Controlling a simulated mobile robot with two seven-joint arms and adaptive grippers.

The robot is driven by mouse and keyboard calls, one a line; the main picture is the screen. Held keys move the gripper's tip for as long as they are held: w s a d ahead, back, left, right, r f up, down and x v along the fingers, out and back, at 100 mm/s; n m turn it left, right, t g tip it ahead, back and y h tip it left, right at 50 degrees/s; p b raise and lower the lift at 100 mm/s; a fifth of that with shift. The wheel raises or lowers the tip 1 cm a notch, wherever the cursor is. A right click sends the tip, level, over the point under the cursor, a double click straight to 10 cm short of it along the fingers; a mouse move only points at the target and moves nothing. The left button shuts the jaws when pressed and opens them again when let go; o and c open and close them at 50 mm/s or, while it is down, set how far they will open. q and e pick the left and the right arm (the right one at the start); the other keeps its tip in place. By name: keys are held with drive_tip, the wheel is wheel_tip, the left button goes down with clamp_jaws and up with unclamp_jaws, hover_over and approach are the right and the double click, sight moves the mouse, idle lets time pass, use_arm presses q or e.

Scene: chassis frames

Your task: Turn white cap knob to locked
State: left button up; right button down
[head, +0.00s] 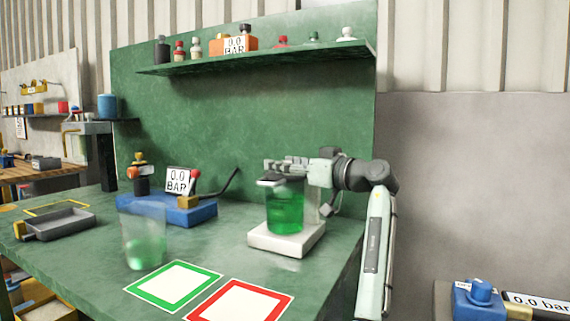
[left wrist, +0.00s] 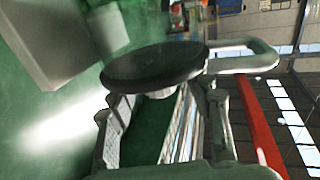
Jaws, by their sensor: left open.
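A clear jug (head: 285,207) of green liquid stands on a white base (head: 287,239) at the right of the green bench. It has a dark top with a pale rim. My left gripper (head: 283,167) lies across just above this top, its fingers pointing left. In the left wrist view, my left gripper (left wrist: 160,120) is open, with a dark round disc (left wrist: 152,66) just beyond the fingertips and a pale handle loop (left wrist: 245,60) beside it. I cannot tell whether they touch. A small white-topped item (head: 347,34) sits on the shelf. No lock marking is readable. My right gripper is out of view.
The shelf (head: 260,60) holds several small bottles and an orange gauge. A clear beaker (head: 143,238), a blue gauge unit (head: 190,211) and a grey tray (head: 60,225) stand to the left. Green (head: 213,274) and red (head: 286,300) framed squares lie in front.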

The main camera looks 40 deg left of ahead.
use_arm(q)
clamp_jaws()
drive_tip(key=shift+f+t, duration=0.1)
drive_tip(key=shift+t, duration=0.3)
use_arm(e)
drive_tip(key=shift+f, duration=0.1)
use_arm(q)
drive_tip(key=shift+m+t+b, duration=0.45)
drive_tip(key=shift+m+t, duration=0.55)
drive_tip(key=shift+t, duration=0.2)
drive_tip(key=shift+m+t+h, duration=0.3)
drive_tip(key=shift+m+t, duration=0.2)
drive_tip(key=shift+t, duration=0.3)
drive_tip(key=shift+m+t+h+p, duration=0.4)
drive_tip(key=shift+m+t, duration=0.4)
drive_tip(key=shift+t, duration=0.4)
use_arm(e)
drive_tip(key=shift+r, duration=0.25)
